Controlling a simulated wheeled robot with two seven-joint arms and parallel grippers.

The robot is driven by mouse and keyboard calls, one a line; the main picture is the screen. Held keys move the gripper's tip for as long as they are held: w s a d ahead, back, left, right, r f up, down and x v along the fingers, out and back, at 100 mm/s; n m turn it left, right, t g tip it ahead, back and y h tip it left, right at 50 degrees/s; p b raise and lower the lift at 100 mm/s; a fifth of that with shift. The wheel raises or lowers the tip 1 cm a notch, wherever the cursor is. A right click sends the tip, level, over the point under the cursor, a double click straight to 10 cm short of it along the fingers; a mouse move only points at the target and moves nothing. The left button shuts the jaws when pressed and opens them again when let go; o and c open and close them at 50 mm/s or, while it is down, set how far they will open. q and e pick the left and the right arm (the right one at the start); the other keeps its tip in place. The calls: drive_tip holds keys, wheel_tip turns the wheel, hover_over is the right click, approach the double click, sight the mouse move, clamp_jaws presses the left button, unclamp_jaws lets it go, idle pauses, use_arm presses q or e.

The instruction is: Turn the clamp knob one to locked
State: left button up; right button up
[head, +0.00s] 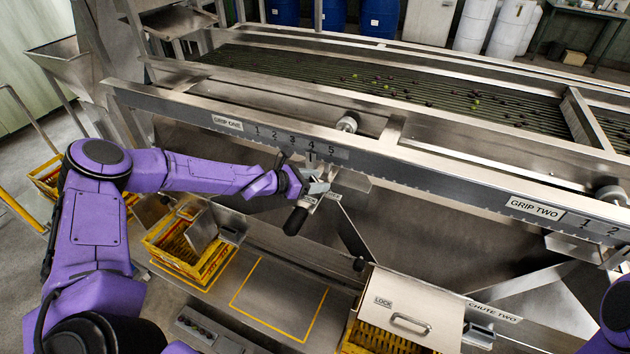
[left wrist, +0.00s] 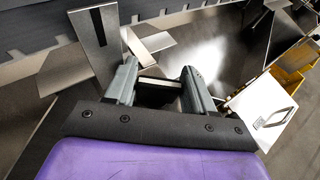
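My left gripper (head: 318,186) is at the first grip carriage, just below the "GRIP ONE" scale. In the left wrist view its two grey fingers (left wrist: 160,88) stand apart, with a dark piece with a pale edge (left wrist: 160,82) between them. I cannot tell whether they touch it. Clamp knob one is not clearly visible; the gripper covers most of that spot. A black handle (head: 295,221) hangs just below the gripper. The slotted metal pointer (left wrist: 97,35) stands by the scale, near 4 in the head view (head: 311,150). My right gripper is out of view.
The long steel rail (head: 430,172) runs above the gripper, with a round roller end (head: 347,124) on it. Below are a yellow crate (head: 190,245), a yellow-outlined shelf area (head: 278,300) and the "CHUTE TWO" cover (head: 410,305). Open space lies right of the gripper under the rail.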

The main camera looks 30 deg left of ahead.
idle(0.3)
use_arm(q)
drive_tip(key=shift+m+g+h, duration=0.7)
drive_tip(key=shift+m, duration=0.1)
drive_tip(key=shift+f+m+g+h+b, duration=0.2)
drive_tip(key=shift+m+g+h+b, duration=0.4)
drive_tip(key=shift+m+g+b, duration=0.15)
drive_tip(key=m+g+h+b, duration=0.1)
drive_tip(key=m+g+b, duration=0.1)
drive_tip(key=b, duration=0.2)
drive_tip(key=m+g+h+b, duration=0.1)
drive_tip(key=m+g+b, duration=0.2)
drive_tip(key=b, duration=0.1)
drive_tip(key=shift+f+m+g+h, duration=0.1)
drive_tip(key=shift+m+g+h, duration=0.25)
drive_tip(key=shift+h, duration=0.05)
drive_tip(key=shift+r+m+g+b, duration=0.25)
drive_tip(key=shift+m+g+b, duration=0.6)
drive_tip(key=shift+b, duration=0.25)
drive_tip(key=shift+g, duration=0.25)
drive_tip(key=shift+r, duration=0.1)
